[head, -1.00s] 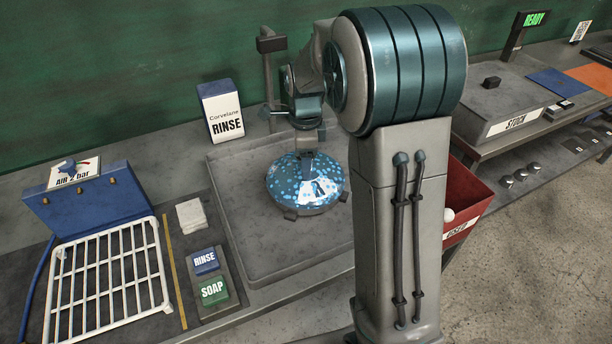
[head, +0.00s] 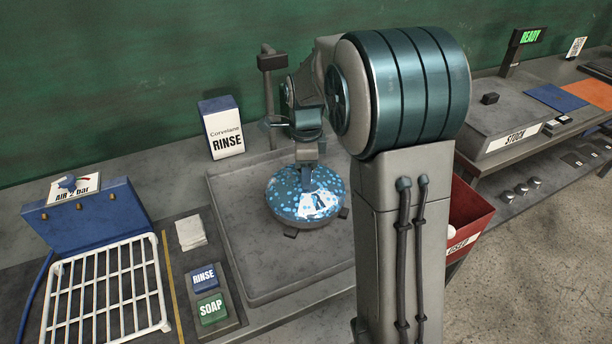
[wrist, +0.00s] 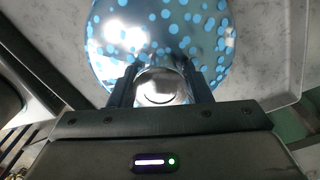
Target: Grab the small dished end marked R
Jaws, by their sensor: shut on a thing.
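A shiny rounded dished end (head: 285,203) with light-blue spots is held above the grey tray (head: 235,245) in the head view. It sits slightly above the dark supports (head: 290,233) beneath it. My gripper (head: 307,180) comes down on it from above. In the wrist view, my gripper (wrist: 158,68) has its two fingers either side of a shiny round knob at the near edge of the spotted dished end (wrist: 165,35). The fingers are shut on it.
A RINSE box (head: 222,128) stands behind the tray. RINSE (head: 204,278) and SOAP (head: 211,308) pads, a white rack (head: 105,290) and a blue air unit (head: 90,217) are left. A red bin (head: 470,215) and STOCK box (head: 515,110) are right.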

